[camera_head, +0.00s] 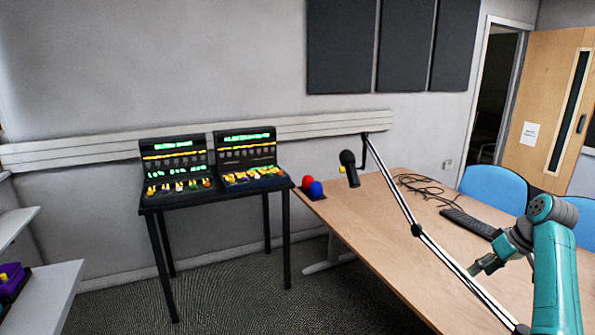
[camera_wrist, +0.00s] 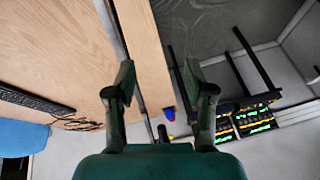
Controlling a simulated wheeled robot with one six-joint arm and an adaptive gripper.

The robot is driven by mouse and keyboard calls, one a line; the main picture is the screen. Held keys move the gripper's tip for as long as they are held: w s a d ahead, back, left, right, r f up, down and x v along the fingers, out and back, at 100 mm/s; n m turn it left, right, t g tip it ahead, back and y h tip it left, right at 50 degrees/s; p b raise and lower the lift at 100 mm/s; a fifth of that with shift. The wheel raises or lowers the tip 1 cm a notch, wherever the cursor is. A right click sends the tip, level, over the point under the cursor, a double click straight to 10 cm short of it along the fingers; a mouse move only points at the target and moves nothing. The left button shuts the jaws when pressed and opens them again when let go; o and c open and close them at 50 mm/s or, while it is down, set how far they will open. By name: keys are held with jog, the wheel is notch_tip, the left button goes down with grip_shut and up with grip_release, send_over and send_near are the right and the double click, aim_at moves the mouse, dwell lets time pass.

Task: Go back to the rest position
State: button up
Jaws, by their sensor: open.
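My gripper (camera_head: 487,264) is at the right in the head view, raised over the wooden table (camera_head: 375,230). In the wrist view my gripper (camera_wrist: 160,85) shows its two fingers wide apart, with nothing between them but the distant table edge and a thin boom. The gripper is open and empty. A black stand (camera_head: 215,199) with two lit panels stands against the wall, well left of the gripper. Cables (camera_head: 425,187) lie in a dark tangle at the far part of the wooden table. The stand also shows at the right of the wrist view, turned over.
A red ball (camera_head: 308,181) and a blue ball (camera_head: 316,188) sit at the table's far left corner. A keyboard (camera_head: 470,224) and blue chairs (camera_head: 492,187) are at the right. The carpet between stand and table is clear.

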jog(key=s+a+f+m+t, duration=0.15)
jog(key=a+f, duration=0.25)
jog(key=f, duration=0.5)
jog(key=s+a+f+h, duration=0.1)
jog(key=s+a+f, duration=0.25)
jog(key=f, duration=0.45)
jog(key=s+a+f+t, duration=0.1)
jog(key=a+f, duration=0.4)
jog(key=f, duration=0.4)
jog(key=s+a+f+m+t+h, duration=0.1)
jog(key=s+a+f, duration=0.45)
jog(key=s, duration=0.25)
jog(key=s+a+f+m+t+h, duration=0.1)
jog(key=s+a+f, duration=0.3)
jog(key=s+f, duration=0.25)
jog(key=s+a+r+t+h, duration=0.1)
jog(key=s+a+r, duration=0.15)
jog(key=s, duration=0.85)
jog(key=s+a+r+t, duration=0.15)
jog(key=s+a, duration=0.25)
jog(key=s, duration=0.6)
jog(key=s+a+r+t, duration=0.2)
jog(key=s+r, duration=0.7)
jog(key=r, duration=0.1)
jog(key=s+a+r+n+t+y, duration=0.1)
jog(key=s+r, duration=0.8)
jog(key=r, duration=0.1)
jog(key=shift+a+r+t, duration=0.15)
jog(key=shift+a+t, duration=0.25)
